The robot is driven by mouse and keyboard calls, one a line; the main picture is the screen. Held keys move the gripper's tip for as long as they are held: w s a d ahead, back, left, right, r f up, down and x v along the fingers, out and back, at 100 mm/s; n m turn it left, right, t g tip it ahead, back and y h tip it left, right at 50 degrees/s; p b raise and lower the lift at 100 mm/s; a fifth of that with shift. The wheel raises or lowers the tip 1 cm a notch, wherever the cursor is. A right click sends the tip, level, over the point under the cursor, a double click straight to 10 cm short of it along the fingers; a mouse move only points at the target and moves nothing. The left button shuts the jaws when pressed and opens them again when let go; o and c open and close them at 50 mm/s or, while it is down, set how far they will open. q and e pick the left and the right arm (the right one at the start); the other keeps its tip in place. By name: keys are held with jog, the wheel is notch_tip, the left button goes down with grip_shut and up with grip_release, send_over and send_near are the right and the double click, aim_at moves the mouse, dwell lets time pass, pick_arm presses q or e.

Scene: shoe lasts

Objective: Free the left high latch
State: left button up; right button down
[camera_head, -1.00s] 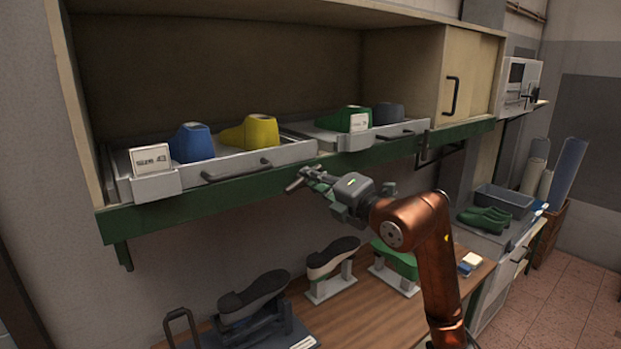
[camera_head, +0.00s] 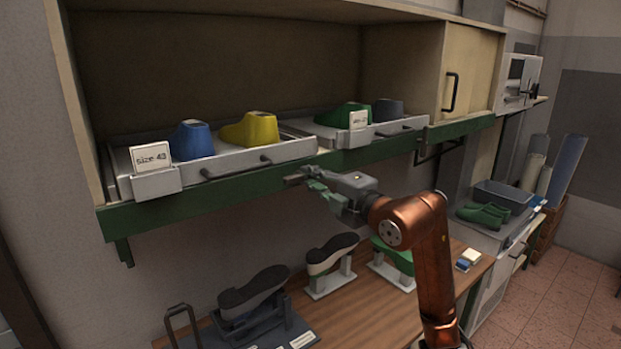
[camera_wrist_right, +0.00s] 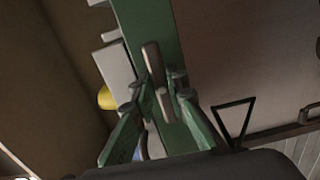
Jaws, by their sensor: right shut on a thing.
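My right gripper (camera_head: 309,183) is at the green front edge of the high shelf, below the left tray (camera_head: 262,155). It is shut on the left high latch (camera_head: 293,180), a small grey bar that looks nearly level in the head view. In the right wrist view the latch (camera_wrist_right: 153,64) lies against the green rail, and its near part is between the green fingers (camera_wrist_right: 160,99). The fingers partly hide it. The left tray holds a blue last (camera_head: 192,140), a yellow last (camera_head: 250,130) and a size 43 card (camera_head: 151,157). My left gripper is out of view.
A second tray (camera_head: 400,126) with green and grey lasts stands to the right on the shelf. Below are the wooden bench (camera_head: 365,312) and dark soles on stands (camera_head: 252,290). A closed cabinet door (camera_head: 472,75) is at the right.

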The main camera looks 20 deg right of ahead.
jog(key=c, duration=1.9)
grip_release()
jog(key=shift+s, duration=0.1)
jog(key=v, duration=1.2)
